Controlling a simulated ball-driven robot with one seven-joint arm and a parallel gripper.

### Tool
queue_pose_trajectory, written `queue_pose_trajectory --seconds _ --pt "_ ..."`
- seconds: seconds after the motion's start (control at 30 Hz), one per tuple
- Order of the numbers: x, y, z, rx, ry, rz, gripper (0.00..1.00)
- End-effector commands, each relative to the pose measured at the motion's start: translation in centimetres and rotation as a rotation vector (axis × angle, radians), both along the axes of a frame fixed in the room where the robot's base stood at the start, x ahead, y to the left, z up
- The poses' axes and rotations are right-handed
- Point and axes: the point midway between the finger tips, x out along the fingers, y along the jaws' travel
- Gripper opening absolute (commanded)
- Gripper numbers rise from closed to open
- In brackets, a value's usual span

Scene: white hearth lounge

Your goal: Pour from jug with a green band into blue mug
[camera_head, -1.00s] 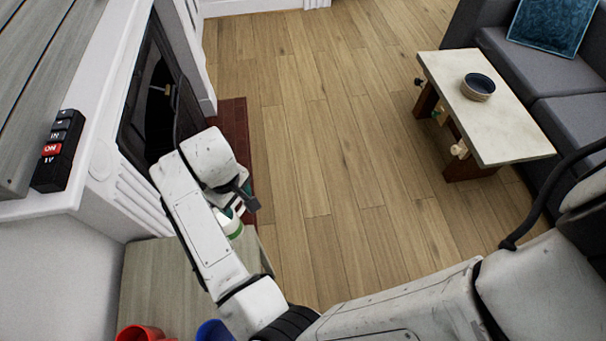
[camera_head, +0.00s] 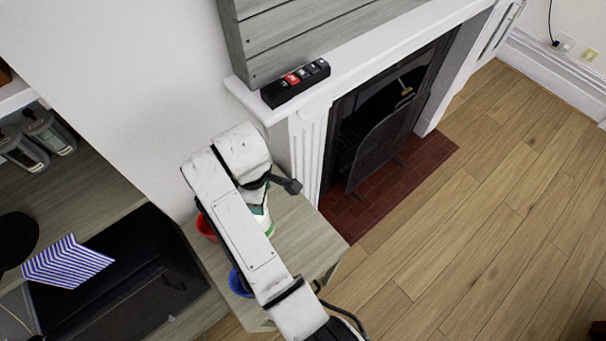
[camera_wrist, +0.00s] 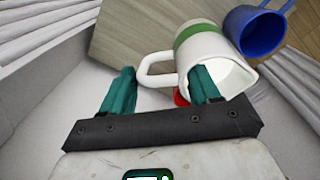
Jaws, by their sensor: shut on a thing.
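The white jug with a green band (camera_wrist: 200,42) is in my gripper (camera_wrist: 160,88), whose teal fingers are shut on it near its handle. In the head view the jug (camera_head: 264,222) shows only in part behind my arm, above the small wooden table. The blue mug (camera_wrist: 258,30) is beyond the jug at the upper right of the wrist view. In the head view the blue mug (camera_head: 238,282) stands on the table, partly hidden by my arm. The jug's inside looks white; I cannot make out its contents.
A red mug (camera_head: 206,228) stands on the wooden table (camera_head: 305,235), partly behind my arm, and a bit of red shows under the jug in the wrist view. A cabinet with a striped item (camera_head: 66,262) is at left. Open floor lies right.

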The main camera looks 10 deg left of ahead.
Motion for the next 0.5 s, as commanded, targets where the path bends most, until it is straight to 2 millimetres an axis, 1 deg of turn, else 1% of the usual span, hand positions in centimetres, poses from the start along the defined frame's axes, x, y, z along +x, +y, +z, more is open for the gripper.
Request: queue_pose_trajectory --seconds 0.03,0.1,0.2,0.3,0.5 --pt "-1.4 1.0 -0.2 -0.003 -0.003 0.067 0.09" --pt "-3.2 2.3 -0.9 -0.002 -0.003 0.149 0.09" --pt "-5.1 3.5 -1.6 0.0 -0.006 0.233 0.09" --pt "-6.3 4.2 -2.0 0.002 -0.007 0.283 0.09" --pt "-7.1 4.6 -2.3 0.005 -0.023 0.314 0.09"
